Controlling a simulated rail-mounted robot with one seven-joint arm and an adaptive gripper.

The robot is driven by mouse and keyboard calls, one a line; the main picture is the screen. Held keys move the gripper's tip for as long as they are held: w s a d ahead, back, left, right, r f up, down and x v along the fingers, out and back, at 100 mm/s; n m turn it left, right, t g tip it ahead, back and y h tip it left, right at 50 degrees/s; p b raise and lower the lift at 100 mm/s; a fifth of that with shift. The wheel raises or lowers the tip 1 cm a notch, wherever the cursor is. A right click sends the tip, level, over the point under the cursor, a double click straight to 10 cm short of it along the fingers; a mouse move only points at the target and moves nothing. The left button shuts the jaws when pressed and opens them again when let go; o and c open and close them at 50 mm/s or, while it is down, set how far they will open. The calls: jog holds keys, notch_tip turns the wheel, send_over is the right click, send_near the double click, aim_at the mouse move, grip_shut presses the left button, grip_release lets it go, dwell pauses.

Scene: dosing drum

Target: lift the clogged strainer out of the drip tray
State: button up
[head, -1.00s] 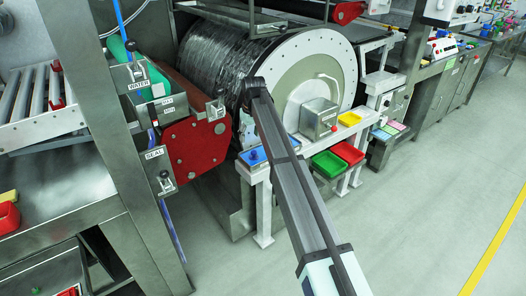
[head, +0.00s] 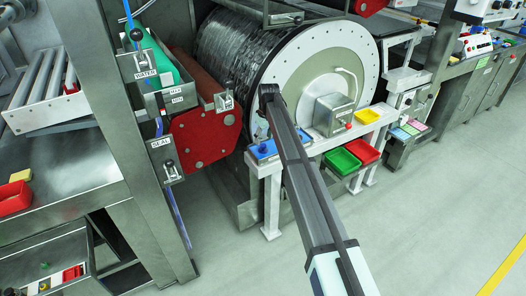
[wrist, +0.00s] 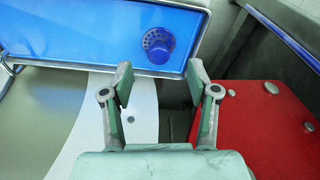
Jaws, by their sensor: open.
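The strainer shows between and beyond the fingertips; I cannot tell the height gap. In the head view the drip tray (head: 261,151) lies on a white stand below the drum, partly covered by my arm. My gripper is not clearly visible there.
A red side plate (head: 205,135) stands left of the tray, and the large drum (head: 318,70) is behind it. Open floor lies in front.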

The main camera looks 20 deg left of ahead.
aim_at(264, 145)
jog(key=shift+w+a+f+p, duration=0.2)
jog(key=shift+f+p, duration=0.15)
jog(key=shift+f, duration=1.5)
jog(key=shift+w+a+f+p, duration=0.15)
jog(key=shift+f+p, duration=0.15)
jog(key=shift+f, duration=1.55)
jog(key=shift+s, duration=0.1)
jog(key=c, duration=0.9)
